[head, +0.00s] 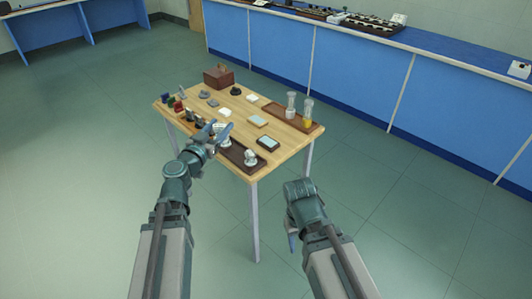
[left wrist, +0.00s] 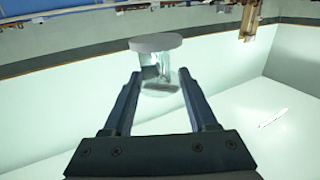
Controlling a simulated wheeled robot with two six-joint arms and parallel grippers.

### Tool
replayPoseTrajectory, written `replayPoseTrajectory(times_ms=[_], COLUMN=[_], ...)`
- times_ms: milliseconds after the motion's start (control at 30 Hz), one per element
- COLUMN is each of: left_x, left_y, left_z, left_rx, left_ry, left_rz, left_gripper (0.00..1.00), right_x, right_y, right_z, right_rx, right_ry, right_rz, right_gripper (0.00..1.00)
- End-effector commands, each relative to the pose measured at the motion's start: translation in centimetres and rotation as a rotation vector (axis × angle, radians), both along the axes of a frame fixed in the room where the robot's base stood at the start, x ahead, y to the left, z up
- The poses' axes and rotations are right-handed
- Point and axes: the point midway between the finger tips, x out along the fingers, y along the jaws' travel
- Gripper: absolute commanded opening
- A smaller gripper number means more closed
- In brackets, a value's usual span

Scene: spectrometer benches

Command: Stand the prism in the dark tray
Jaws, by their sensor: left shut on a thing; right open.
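My left gripper (head: 222,131) is shut on a clear glassy piece with a grey round disc (left wrist: 157,44), which looks like the prism on its mount. The left wrist view shows the clear body between the two fingers (left wrist: 160,98). In the head view the gripper is over the table's near left edge, by the dark tray (head: 237,155); the held piece is small and partly hidden there. The dark tray runs along the near edge, with pale round-topped pieces (head: 250,157) in it. My right gripper (head: 291,240) is open and empty, low off the table's near side.
The wooden table (head: 232,111) holds a brown box (head: 218,77), a reddish-brown tray (head: 273,107) with two glass cylinders (head: 307,108), a dark-framed pad (head: 268,143) and several small pieces. Blue benches line the walls. Open floor surrounds the table.

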Motion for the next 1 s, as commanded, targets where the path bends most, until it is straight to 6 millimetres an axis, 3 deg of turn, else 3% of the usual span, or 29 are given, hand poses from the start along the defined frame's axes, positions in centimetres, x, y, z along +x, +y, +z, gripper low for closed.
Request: replayPoseTrajectory(times_ms=[267,733,833,1000], left_x=[0.0,-0.1,-0.2,-0.1], left_y=[0.0,-0.5,-0.5,-0.5], left_z=[-2.1,-13.7,-14.8,-14.8], left_rx=[-0.001,-0.006,-0.007,-0.006], left_ry=[0.000,0.002,0.002,0.003], left_rz=[-0.001,-0.014,-0.015,-0.016], left_gripper=[0.00,0.00,0.00,0.00], right_x=[0.0,0.0,0.0,0.0], right_y=[0.0,0.0,0.0,0.0], right_z=[-2.1,-13.7,-14.8,-14.8], right_rx=[0.000,0.000,0.000,0.000], right_ry=[0.000,0.000,0.000,0.000], right_rz=[0.000,0.001,0.001,0.001], right_gripper=[0.50,0.50,0.50,0.50])
